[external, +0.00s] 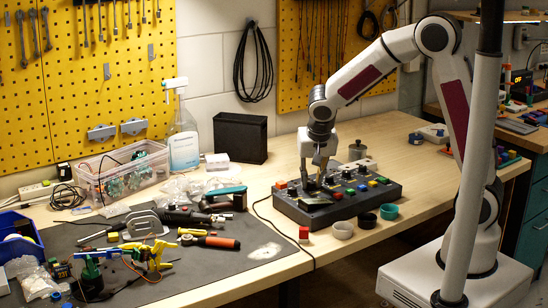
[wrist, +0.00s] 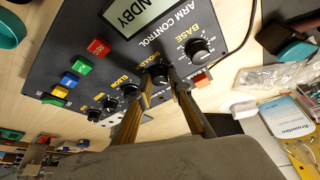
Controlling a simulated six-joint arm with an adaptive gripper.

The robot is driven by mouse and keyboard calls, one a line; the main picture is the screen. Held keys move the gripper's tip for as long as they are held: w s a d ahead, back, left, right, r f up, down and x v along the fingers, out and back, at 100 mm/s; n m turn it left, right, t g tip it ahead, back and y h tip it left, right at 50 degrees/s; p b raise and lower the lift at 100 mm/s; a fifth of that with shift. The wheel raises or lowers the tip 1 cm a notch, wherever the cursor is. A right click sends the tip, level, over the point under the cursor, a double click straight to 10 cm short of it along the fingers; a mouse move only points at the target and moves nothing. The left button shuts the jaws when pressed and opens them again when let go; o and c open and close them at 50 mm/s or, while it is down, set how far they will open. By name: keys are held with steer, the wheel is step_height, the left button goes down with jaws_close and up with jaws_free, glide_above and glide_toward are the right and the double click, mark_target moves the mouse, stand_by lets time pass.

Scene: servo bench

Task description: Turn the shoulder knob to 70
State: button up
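The control box (external: 335,203) labelled ARM CONTROL stands on the bench and also shows in the wrist view (wrist: 70,40). Its shoulder knob (wrist: 160,73) is black and sits between the base knob (wrist: 201,50) and the elbow knob (wrist: 131,91). My gripper (wrist: 160,82) points at the box, with one fingertip on each side of the shoulder knob. The gap between the tips is about the knob's width; I cannot tell whether they touch it. The knob's pointer and scale are partly hidden. In the external view my gripper (external: 320,174) is low over the box's left part.
The box's display (wrist: 138,14) partly shows STANDBY. Coloured buttons (wrist: 80,66) and smaller knobs (wrist: 110,103) are close by. Tools lie on the dark mat (external: 200,270) to the left.

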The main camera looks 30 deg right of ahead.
steer(key=shift+o, duration=1.3)
steer(key=shift+r, duration=0.1)
steer(key=v, duration=1.1)
steer(key=shift+r, duration=0.35)
steer(key=shift+s+n, duration=0.15)
steer(key=shift+n, duration=0.15)
